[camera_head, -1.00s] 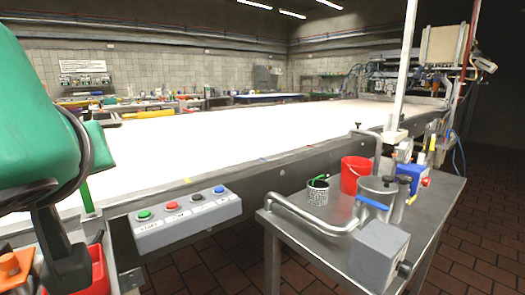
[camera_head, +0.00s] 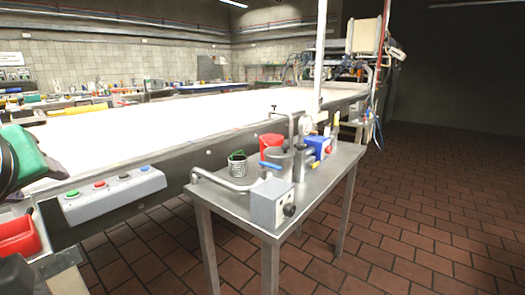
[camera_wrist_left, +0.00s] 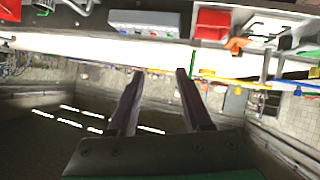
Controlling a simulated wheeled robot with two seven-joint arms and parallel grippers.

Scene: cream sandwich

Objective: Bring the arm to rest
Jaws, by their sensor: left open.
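The green housing of my left arm (camera_head: 22,160) shows at the left edge of the head view, partly cut off, beside the long white conveyor. In the left wrist view my left gripper (camera_wrist_left: 160,74) has its two dark fingers apart, with nothing between them. That view is upside down, and the fingers point toward the white belt's edge without visibly touching anything. My right gripper is not in view.
A control box with coloured buttons (camera_head: 114,193) is on the near side of the conveyor (camera_head: 180,125). A red tray (camera_head: 18,236) is at the left. The tiled floor at right is clear.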

